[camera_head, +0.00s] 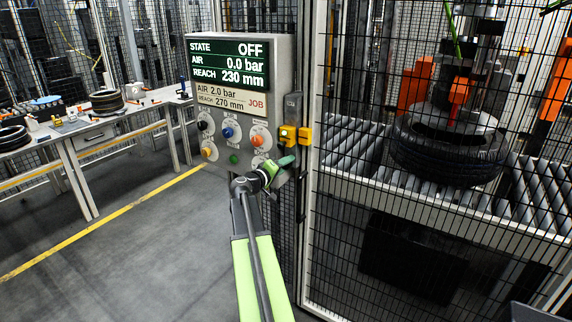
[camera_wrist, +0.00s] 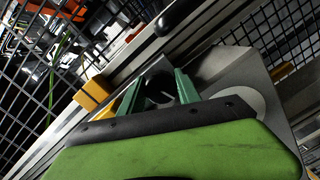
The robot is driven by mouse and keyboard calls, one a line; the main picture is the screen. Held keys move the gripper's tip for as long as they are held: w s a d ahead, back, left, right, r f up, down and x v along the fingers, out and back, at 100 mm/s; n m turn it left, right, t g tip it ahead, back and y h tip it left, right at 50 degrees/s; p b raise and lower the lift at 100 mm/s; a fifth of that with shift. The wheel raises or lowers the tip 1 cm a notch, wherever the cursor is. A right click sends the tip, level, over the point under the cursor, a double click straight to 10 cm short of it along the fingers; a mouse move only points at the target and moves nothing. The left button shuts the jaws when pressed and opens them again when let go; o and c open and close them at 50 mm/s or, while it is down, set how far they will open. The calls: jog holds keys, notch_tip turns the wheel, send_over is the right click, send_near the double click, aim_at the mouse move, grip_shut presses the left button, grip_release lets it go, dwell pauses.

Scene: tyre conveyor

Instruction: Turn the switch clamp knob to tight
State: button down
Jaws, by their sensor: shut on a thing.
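My gripper (camera_head: 283,170) is at the lower right edge of the grey control panel, beside the switch bracket. In the wrist view, its two green fingers (camera_wrist: 162,84) stand on either side of a dark grey piece, apparently the switch clamp knob (camera_wrist: 160,92), and are shut on it. The green gripper body hides most of the knob, and its marking and turn angle cannot be read. In the head view, the knob is hidden behind the gripper. The panel display (camera_head: 228,64) reads STATE OFF, AIR 0.0 bar, REACH 230 mm.
A job card (camera_head: 230,97) reads AIR 2.0 bar, REACH 270 mm. Coloured knobs, including a blue one (camera_head: 228,132), sit left of my gripper. A yellow switch block (camera_head: 304,136) is just above it. Mesh fencing and a roller conveyor (camera_head: 350,150) with a tyre (camera_head: 440,160) lie right.

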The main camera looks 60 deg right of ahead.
jog(key=shift+f+m, duration=0.1)
jog(key=shift+m, duration=0.7)
jog(key=c, duration=0.9)
grip_release()
jog(key=shift+o, duration=0.2)
jog(key=shift+a, duration=0.1)
jog(key=a, duration=0.8)
jog(key=shift+w+r+p, duration=0.25)
jog(key=shift+r+p, duration=0.15)
jog(key=shift+p, duration=0.05)
